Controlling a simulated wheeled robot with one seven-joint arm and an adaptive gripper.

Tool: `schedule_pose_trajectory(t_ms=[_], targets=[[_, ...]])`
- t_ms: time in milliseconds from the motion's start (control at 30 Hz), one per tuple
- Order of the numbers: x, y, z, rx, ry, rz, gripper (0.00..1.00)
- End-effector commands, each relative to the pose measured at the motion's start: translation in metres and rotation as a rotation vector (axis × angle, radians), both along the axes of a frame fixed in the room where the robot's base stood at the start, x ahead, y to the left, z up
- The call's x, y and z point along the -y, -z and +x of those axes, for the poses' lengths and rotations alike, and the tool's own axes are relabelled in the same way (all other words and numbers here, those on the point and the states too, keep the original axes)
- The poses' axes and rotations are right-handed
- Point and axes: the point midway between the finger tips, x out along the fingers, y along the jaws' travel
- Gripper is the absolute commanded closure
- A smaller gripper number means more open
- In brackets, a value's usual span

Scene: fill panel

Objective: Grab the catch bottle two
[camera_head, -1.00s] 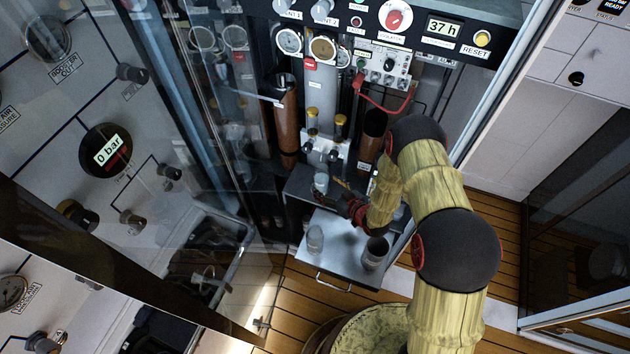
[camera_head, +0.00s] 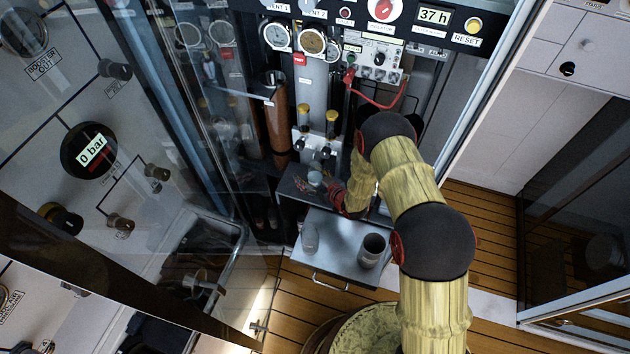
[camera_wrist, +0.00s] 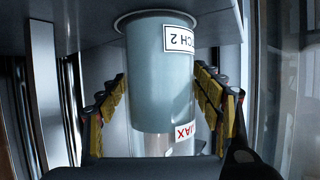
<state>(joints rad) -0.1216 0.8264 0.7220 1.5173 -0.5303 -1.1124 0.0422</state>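The catch bottle two (camera_wrist: 160,85) is a pale grey-blue cylinder with an upside-down "CATCH 2" label in the wrist view. Its wide end meets a grey shelf (camera_wrist: 70,12). In the head view the bottle (camera_head: 315,178) is small and stands on the dark upper shelf. My gripper (camera_wrist: 161,76) is open, with one yellow-padded finger on each side of the bottle. The fingers look very near its sides; I cannot tell whether they touch. In the head view my gripper (camera_head: 328,186) is at the bottle's right, partly hidden by my arm.
A lower tray (camera_head: 335,260) holds a clear vessel (camera_head: 310,238) and a dark open cup (camera_head: 373,250). Yellow-capped fittings (camera_head: 318,118) and a red hose (camera_head: 375,103) are behind. A glass panel is at left. Wooden floor is at right.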

Motion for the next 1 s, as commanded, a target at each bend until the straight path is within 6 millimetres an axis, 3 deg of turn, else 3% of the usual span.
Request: schedule_pose_trajectory(t_ms=[867,1000], targets=[[0.0001,0.0001,-0.0003,0.0,0.0,0.0,0.85],[0.0002,-0.0001,-0.0002,0.0,0.0,0.0,0.86]])
